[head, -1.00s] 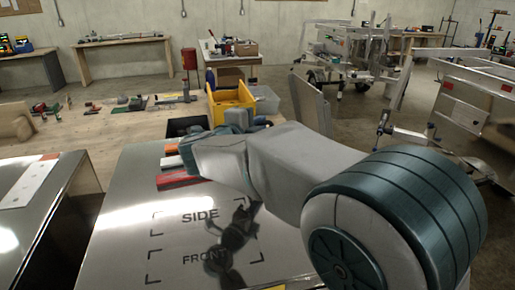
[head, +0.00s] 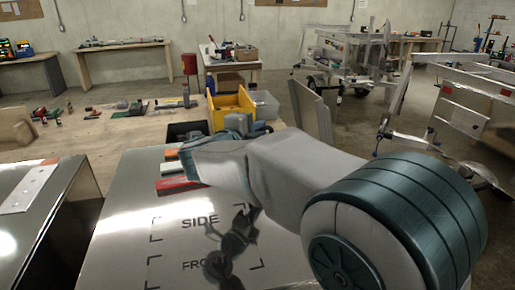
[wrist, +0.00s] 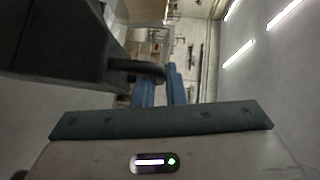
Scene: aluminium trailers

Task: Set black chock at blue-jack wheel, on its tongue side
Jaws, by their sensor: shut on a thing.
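The black chock (wrist: 60,45) fills the upper left of the wrist view as a large dark block, with a dark bar sticking out of it to the right. My gripper (wrist: 161,88), with blue fingers, is shut at the end of that bar and holds the chock. In the head view my arm hides the chock and most of my gripper. A trailer (head: 468,112) stands on the floor at the right, with a blue part (head: 376,154) low at its near left end. A dark wheel (head: 482,178) is partly visible under it.
Red (head: 178,184), grey and orange blocks lie on the marked steel top (head: 130,220) before me. Behind are a black bin (head: 187,129), a yellow bin (head: 232,105) and a wooden bench (head: 90,130) with tools. Another trailer (head: 345,50) stands farther back. Floor shows between the trailers.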

